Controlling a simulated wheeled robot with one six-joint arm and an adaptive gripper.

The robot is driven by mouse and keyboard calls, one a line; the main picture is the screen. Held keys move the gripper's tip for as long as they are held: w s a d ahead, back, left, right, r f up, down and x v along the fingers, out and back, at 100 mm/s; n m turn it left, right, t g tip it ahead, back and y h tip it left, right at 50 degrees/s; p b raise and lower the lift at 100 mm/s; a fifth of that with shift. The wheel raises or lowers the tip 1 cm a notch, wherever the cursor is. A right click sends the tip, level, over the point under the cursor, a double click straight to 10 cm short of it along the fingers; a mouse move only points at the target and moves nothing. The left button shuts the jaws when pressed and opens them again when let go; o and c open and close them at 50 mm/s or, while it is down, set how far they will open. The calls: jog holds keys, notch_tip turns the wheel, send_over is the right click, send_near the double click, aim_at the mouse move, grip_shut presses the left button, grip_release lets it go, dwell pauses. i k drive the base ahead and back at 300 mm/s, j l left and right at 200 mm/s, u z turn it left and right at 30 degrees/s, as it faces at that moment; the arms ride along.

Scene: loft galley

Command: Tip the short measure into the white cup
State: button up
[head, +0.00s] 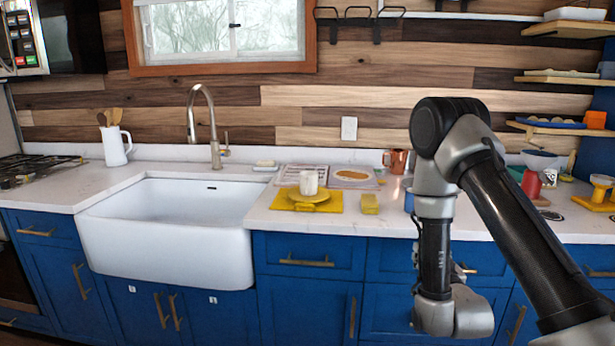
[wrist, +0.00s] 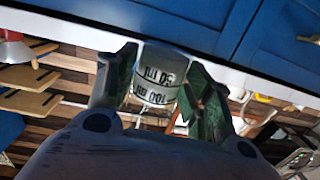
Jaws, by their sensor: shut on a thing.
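The white cup (head: 309,183) stands upright on a yellow saucer (head: 300,196), which rests on a yellow cloth (head: 285,204) on the counter right of the sink. My gripper (wrist: 162,88) is shut on the short measure (wrist: 160,66), a grey-white cylinder with black "50 ml" and "100 ml" marks, its lettering upside down in the wrist view. In the head view my forearm hangs in front of the counter, right of the cup, and the gripper and measure are hidden there. I cannot see what is inside the measure or the cup.
A yellow sponge (head: 370,203) lies right of the cloth. A tray with an orange item (head: 353,175) and a copper mug (head: 397,160) stand behind. The sink (head: 170,230) and faucet (head: 212,130) are left.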

aim_at(309, 179)
jog(key=i+u, duration=0.15)
jog(key=u, duration=0.2)
jog(key=i+l+u, duration=0.1)
jog(key=u, duration=0.25)
jog(key=i+l+u, duration=0.1)
jog(key=u, duration=0.2)
